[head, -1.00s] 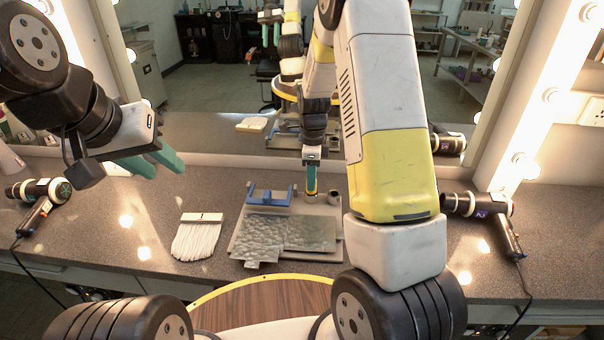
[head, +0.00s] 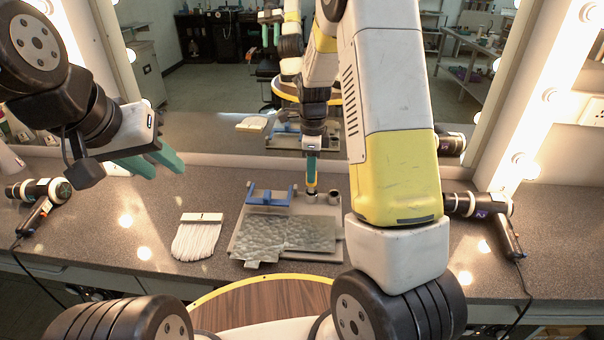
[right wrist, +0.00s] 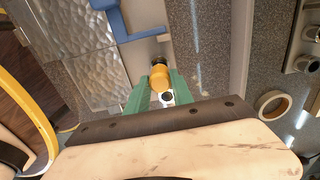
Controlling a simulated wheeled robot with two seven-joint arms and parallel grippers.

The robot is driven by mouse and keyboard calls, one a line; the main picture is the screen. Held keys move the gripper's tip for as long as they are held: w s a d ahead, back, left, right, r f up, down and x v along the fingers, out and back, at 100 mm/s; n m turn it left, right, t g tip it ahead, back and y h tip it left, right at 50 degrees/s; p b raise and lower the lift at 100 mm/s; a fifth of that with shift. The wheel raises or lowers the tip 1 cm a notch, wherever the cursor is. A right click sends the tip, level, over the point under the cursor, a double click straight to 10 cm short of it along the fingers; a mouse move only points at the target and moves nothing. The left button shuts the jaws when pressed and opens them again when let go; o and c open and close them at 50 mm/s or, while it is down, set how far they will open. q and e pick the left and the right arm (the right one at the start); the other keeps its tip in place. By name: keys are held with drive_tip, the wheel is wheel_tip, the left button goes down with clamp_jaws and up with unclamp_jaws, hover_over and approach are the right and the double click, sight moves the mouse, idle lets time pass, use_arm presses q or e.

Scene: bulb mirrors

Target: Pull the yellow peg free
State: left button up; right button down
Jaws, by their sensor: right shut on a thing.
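The yellow peg (head: 311,181) stands upright between the fingers of my right gripper (head: 311,172), over the back part of a grey board (head: 238,246). In the right wrist view the peg (right wrist: 159,79) shows its rounded yellow body between the green fingers of the right gripper (right wrist: 160,93), with a dark ring just beyond it. A small round socket (head: 311,194) shows at the peg's lower end. I cannot tell whether the peg's tip is still inside it. My left gripper (head: 152,164) is open and empty, up at the left above the counter.
The board bears hammered metal plates (head: 265,235), a blue bracket (head: 270,197) and a short grey cup (head: 335,197). A white fringed brush (head: 198,238) lies to its left. Dryer-like tools lie at the left (head: 38,200) and right (head: 480,205). A mirror stands behind the counter.

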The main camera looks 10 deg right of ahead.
drive_tip(key=shift+r, duration=3.8)
